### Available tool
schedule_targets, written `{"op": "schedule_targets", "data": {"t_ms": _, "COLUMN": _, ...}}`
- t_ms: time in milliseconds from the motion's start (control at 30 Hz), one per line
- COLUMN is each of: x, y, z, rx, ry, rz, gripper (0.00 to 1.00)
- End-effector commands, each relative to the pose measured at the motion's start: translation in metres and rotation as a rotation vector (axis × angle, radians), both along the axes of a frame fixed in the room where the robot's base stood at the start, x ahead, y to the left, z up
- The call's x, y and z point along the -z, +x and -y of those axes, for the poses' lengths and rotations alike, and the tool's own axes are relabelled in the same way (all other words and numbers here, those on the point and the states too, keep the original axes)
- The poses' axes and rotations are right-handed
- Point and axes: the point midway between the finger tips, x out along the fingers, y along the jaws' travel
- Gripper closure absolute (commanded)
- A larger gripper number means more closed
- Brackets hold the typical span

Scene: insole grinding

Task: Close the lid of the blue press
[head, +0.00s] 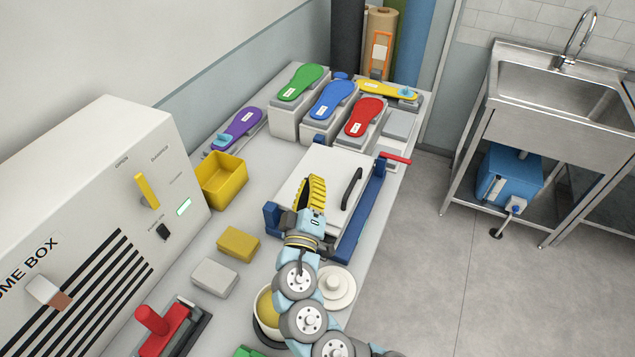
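The blue press (364,212) stands mid-table, with blue sides and a red lever (395,158) at its far right corner. Its white lid (322,160) is a flat panel with a black bar handle (352,188) along the right side. The lid looks about level, but I cannot tell whether it is fully down. My gripper (311,188), with yellow ribbed fingers, is over the lid's left-middle part, left of the handle and apart from it. The fingers overlap in this view, so their opening is unclear. My arm hides the press's near left part.
Colored insoles on grey blocks, such as the red insole (365,117), stand behind the press. A yellow bin (222,181) and a white fume box (90,200) are left. A pot (268,305) and its round lid (337,288) are in front. Open floor lies right.

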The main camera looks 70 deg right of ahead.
Motion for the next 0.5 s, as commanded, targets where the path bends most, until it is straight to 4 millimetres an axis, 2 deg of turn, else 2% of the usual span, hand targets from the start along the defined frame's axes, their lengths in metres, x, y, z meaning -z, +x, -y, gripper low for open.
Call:
{"op": "schedule_targets", "data": {"t_ms": 33, "x": 0.006, "y": 0.000, "z": -0.007, "rx": -0.001, "ry": 0.002, "rz": -0.003, "gripper": 1.00}}
{"op": "schedule_targets", "data": {"t_ms": 500, "x": 0.027, "y": 0.000, "z": -0.071, "rx": -0.002, "ry": 0.001, "rz": -0.002, "gripper": 1.00}}
